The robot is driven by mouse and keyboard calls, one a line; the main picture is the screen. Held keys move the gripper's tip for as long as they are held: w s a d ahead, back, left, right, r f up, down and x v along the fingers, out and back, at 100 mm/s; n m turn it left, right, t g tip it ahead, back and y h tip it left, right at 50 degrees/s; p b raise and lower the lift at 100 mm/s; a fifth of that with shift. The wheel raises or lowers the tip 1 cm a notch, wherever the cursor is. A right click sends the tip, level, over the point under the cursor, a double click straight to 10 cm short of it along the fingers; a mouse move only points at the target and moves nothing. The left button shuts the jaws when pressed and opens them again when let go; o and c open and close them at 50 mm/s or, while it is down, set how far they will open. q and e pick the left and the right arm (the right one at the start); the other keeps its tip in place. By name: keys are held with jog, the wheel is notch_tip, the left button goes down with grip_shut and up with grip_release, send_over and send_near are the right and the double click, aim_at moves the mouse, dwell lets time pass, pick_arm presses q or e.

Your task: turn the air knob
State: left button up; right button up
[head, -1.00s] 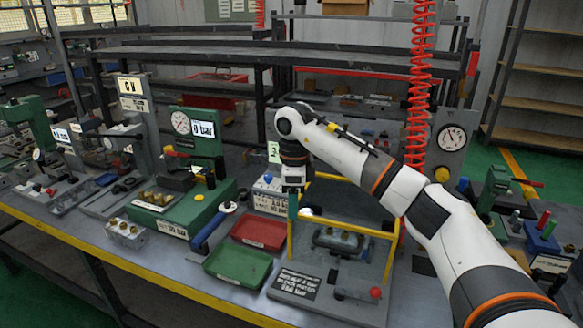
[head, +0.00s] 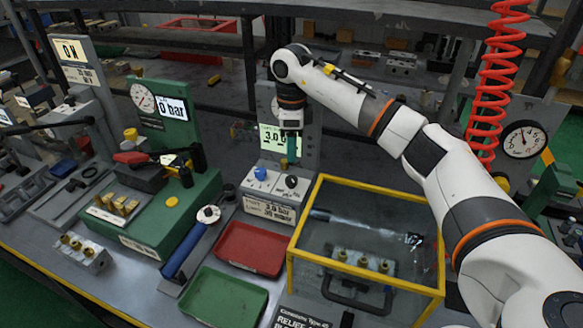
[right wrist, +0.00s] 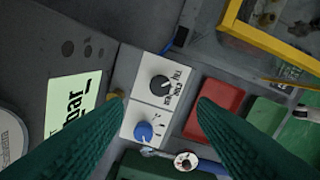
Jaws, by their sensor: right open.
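A small light-grey control box (head: 268,209) stands on the bench, with a blue knob (head: 260,173) and a black knob (head: 291,181) on top. The right wrist view shows the blue knob (right wrist: 143,131) and the black knob (right wrist: 160,86); the lettering beside them is too small to tell which is the air knob. My right gripper (head: 291,150) points down above the back of the box. In the right wrist view its green fingers (right wrist: 160,102) are spread, with the knobs visible between them and nothing held. My left gripper is not in view.
A yellow-framed clear enclosure (head: 365,208) stands to the right of the box. A red tray (head: 250,248) and a green tray (head: 225,298) lie in front. A green gauge stand (head: 162,112) is at the left. A lit display (head: 271,137) stands behind the box.

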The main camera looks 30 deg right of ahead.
aim_at(292, 178)
notch_tip(292, 178, down, 9)
jog(key=shift+r+p, duration=0.1)
jog(key=shift+p, duration=0.8)
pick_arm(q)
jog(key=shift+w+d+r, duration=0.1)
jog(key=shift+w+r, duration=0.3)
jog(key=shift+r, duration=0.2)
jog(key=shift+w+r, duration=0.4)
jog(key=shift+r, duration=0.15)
pick_arm(e)
jog(key=shift+f, duration=0.45)
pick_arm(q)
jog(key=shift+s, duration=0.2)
pick_arm(e)
jog(key=c, duration=1)
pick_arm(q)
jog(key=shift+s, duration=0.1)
